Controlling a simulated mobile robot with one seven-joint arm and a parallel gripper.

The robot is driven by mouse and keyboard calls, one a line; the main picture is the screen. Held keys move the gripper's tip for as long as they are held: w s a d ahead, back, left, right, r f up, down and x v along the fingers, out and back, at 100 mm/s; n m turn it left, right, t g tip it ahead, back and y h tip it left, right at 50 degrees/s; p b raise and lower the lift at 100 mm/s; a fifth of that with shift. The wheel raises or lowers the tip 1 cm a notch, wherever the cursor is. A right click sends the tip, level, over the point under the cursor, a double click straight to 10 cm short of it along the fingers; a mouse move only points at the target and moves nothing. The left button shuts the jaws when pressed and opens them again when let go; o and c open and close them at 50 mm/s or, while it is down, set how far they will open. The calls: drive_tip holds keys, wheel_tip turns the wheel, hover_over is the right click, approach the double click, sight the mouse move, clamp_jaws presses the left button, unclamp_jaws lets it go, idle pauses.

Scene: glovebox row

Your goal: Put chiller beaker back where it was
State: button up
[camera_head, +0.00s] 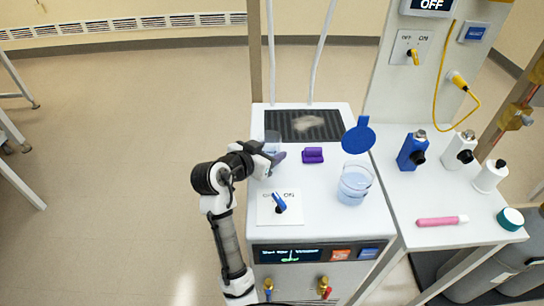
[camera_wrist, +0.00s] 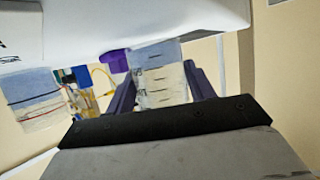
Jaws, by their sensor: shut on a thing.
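My gripper (camera_head: 275,157) is at the left side of the white bench unit's top (camera_head: 325,225). It is shut on a clear beaker (camera_head: 272,138), near the dark ribbed panel. In the wrist view the beaker (camera_wrist: 160,75) sits between the purple fingers and shows dark graduation lines. Its base and its contact with the surface are hard to make out. A second clear vessel (camera_head: 354,186) with pale blue liquid stands at the right of the top, below a blue round lid or disc (camera_head: 358,135).
A purple block (camera_head: 312,155) lies just right of my gripper. A blue-handled switch (camera_head: 280,203) is in front of it. The side table holds a blue bottle (camera_head: 411,151), white bottles (camera_head: 460,150), a pink tube (camera_head: 442,221) and a teal-capped jar (camera_head: 510,219). The top's front middle is clear.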

drive_tip(key=shift+w+d+f, duration=0.1)
drive_tip(key=shift+w+f, duration=0.05)
drive_tip(key=shift+f, duration=0.45)
drive_tip(key=shift+r, duration=0.1)
drive_tip(key=o, duration=0.6)
drive_tip(key=shift+f, duration=0.25)
drive_tip(key=o, duration=0.5)
drive_tip(key=shift+c, duration=0.2)
drive_tip(key=shift+r, duration=0.1)
drive_tip(key=shift+r, duration=0.2)
drive_tip(key=b+v, duration=0.2)
drive_tip(key=v, duration=1)
